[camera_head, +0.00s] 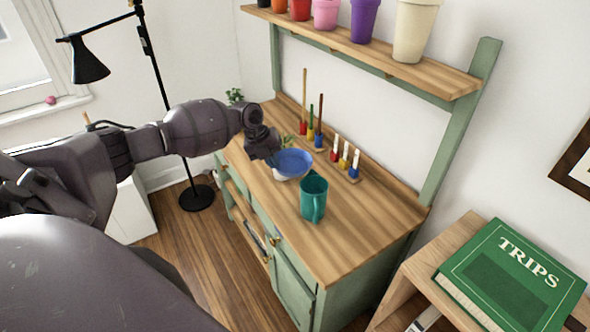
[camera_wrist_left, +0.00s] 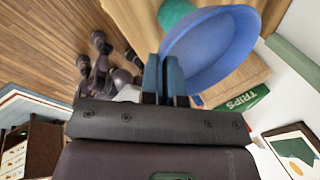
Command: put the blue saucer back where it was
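The blue saucer (camera_head: 294,161) is over the wooden top of the green cabinet, left of and behind the teal mug (camera_head: 313,200). My left gripper (camera_head: 268,157) is at the saucer's left edge. In the left wrist view, the saucer (camera_wrist_left: 215,45) is large and tilted, with its near rim at the fingertips of the left gripper (camera_wrist_left: 164,62). The two fingers are close together on that rim. The teal mug (camera_wrist_left: 174,13) shows partly behind the saucer. A small white thing shows under the saucer, mostly hidden. My right gripper is not in view.
Upright coloured pegs (camera_head: 345,157) on wooden bases stand along the back of the cabinet top (camera_head: 350,232). A shelf (camera_head: 370,47) with coloured pots is above. The front right of the top is clear. A green book (camera_head: 512,275) lies on a side stand.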

